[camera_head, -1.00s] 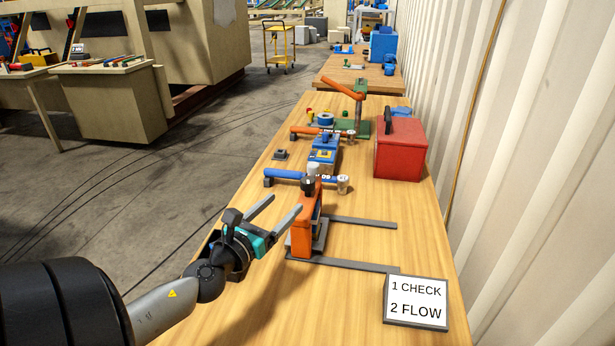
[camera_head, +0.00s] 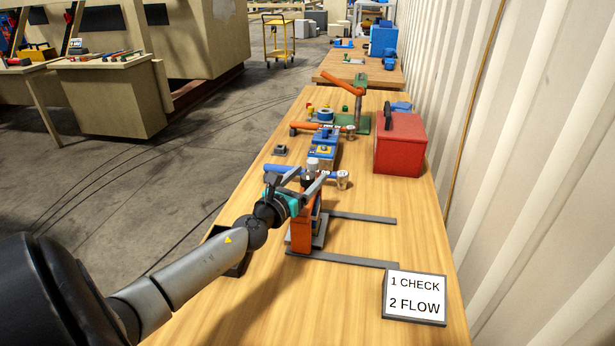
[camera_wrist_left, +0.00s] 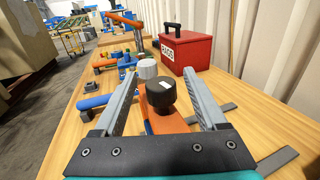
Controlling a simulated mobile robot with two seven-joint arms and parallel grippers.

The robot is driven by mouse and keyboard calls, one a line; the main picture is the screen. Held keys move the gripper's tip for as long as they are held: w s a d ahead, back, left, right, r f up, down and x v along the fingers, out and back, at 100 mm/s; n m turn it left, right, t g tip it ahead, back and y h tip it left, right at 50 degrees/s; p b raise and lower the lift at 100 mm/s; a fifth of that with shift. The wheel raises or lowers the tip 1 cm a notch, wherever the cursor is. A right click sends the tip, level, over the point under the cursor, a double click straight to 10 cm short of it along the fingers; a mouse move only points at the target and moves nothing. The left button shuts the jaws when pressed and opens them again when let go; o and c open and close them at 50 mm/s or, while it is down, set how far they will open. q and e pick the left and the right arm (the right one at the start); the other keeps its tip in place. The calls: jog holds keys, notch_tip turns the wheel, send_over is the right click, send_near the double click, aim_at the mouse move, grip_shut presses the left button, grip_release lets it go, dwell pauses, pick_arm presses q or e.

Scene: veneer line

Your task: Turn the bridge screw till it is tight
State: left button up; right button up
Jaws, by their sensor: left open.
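An orange stand (camera_head: 301,235) rises from a grey base on the wooden bench. A black knob with a small white mark (camera_wrist_left: 160,95) sits on top of it and looks like the bridge screw. My left gripper (camera_head: 304,178) is open at the top of the stand, partly covering it in the head view. In the left wrist view its two fingers (camera_wrist_left: 160,74) lie either side of the black knob, with gaps showing; I see no contact. A pale grey knob (camera_wrist_left: 147,69) shows just beyond the black one. My right gripper is not in view.
A blue-handled bar (camera_head: 277,169) lies behind the stand, with a blue block (camera_head: 323,149) and an orange lever (camera_head: 343,87) farther back. A red box (camera_head: 400,150) stands at right. A sign (camera_head: 415,297) is at the front right. The bench's front is mostly clear.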

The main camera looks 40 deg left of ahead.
pick_arm(q)
jog(key=shift+w, duration=0.25)
grip_shut()
dwell(0.6)
